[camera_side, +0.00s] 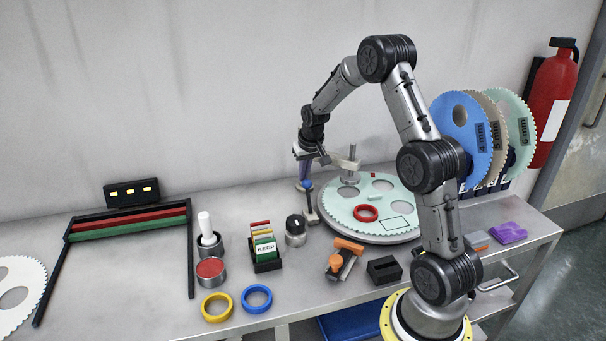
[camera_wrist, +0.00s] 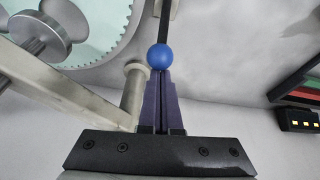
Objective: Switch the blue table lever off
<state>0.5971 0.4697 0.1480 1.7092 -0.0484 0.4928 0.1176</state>
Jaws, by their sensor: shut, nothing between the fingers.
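The blue table lever shows a round blue knob (camera_side: 307,185) on a dark stem, which rises from a small base beside the pale green toothed disc. In the wrist view the blue knob (camera_wrist: 160,56) sits right at the tips of my fingers, with its black stem running away to the top edge. My gripper (camera_side: 304,179) points down at the knob. Its purple fingers (camera_wrist: 161,78) are shut together with nothing between them. The tips overlap the knob's edge in the picture; I cannot tell whether they touch it.
The round table (camera_side: 352,234) with the green disc (camera_side: 340,214) and a metal clamp post (camera_side: 349,165) stands close right of the lever. A black-knobbed dial (camera_side: 296,229) and a card holder (camera_side: 266,264) stand in front and left. The wall is behind.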

